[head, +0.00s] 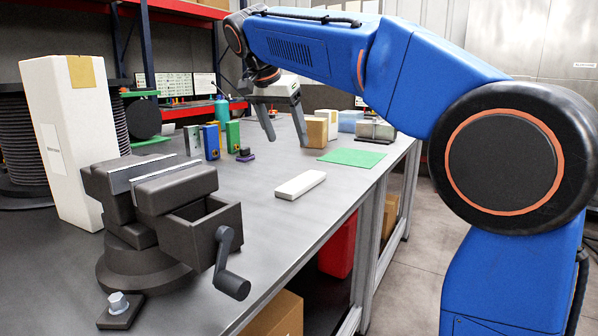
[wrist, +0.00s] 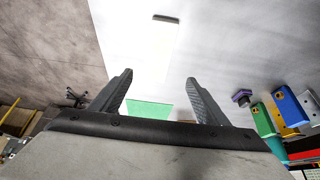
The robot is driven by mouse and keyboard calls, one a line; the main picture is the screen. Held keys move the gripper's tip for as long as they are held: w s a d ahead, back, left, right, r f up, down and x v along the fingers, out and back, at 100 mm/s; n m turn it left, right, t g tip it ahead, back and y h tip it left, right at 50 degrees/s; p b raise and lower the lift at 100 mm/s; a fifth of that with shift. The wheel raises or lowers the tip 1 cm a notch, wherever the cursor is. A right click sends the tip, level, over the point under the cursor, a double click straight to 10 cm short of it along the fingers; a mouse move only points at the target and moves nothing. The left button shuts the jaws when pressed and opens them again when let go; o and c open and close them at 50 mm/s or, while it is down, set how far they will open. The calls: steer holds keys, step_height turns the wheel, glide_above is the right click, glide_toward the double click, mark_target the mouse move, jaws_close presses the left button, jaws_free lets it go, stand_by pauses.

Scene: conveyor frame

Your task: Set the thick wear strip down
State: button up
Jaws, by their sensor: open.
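A white bar, which looks like the thick wear strip (head: 300,184), lies flat on the grey bench top (head: 255,215) in the head view. In the wrist view the strip (wrist: 166,40) is washed out against the bright bench, with a dark end face showing. My gripper (head: 288,142) is open and empty above the bench, beyond the strip and apart from it. Its two fingers (wrist: 160,77) point down with a clear gap between them. A flat green mat (head: 353,157) lies farther back near the right bench edge; part of it (wrist: 149,110) shows between the fingers in the wrist view.
A dark vise (head: 160,205) with a crank stands at the front left, beside a tall white box (head: 68,140). Blue and green blocks (head: 222,137) and a small purple-based part (head: 245,155) stand behind the strip. Boxes (head: 317,132) stand at the back. Bench around the strip is clear.

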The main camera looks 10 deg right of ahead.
mark_target(302, 180)
steer(key=x, duration=1.5)
steer(key=shift+w+d+f, duration=0.1)
steer(key=shift+d+f, duration=0.1)
steer(key=shift+d, duration=0.05)
steer(key=c, duration=1.4)
